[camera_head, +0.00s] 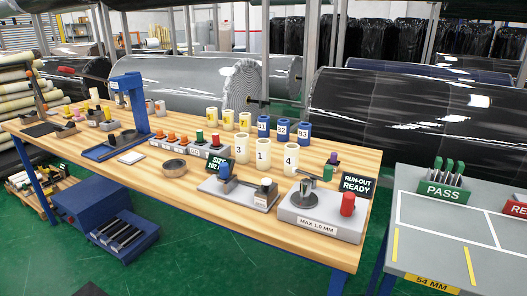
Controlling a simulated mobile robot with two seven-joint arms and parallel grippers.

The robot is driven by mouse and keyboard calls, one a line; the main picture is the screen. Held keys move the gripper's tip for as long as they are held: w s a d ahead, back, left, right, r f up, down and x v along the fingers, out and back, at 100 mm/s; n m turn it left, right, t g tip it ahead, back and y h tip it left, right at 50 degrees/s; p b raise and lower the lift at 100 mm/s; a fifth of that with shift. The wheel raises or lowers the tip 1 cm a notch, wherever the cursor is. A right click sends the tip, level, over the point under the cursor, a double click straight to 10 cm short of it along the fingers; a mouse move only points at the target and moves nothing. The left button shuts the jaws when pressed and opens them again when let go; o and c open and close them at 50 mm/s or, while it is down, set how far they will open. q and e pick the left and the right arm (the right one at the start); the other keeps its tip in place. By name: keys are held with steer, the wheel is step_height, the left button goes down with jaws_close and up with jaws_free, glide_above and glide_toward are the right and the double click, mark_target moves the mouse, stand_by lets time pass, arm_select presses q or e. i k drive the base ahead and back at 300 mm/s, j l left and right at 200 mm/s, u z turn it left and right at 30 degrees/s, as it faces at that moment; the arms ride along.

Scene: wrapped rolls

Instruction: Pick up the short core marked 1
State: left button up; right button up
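The short core marked 1 (263,153) is a cream-white cylinder standing upright on the wooden table (205,200). It stands between the core marked 3 (242,148) on its left and the core marked 4 (291,158) on its right, with small gaps. Behind it stand three blue cores, B1 (263,127), B2 (283,129) and B3 (304,132). Neither of my grippers shows in this view.
In front of the cores are a grey fixture with a blue knob (226,173) and the MAX 1.0 MM gauge (320,213). The SIZE sign (219,166) and RUN-OUT READY sign (357,184) flank them. A grey table (450,235) stands at right.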

mark_target(262, 150)
steer(key=z, duration=0.7)
steer(key=j+z, duration=0.65)
steer(key=z, duration=0.2)
steer(key=j+z, duration=0.2)
steer(key=j, duration=0.2)
steer(key=k+j+z, duration=0.15)
steer(key=j, duration=0.2)
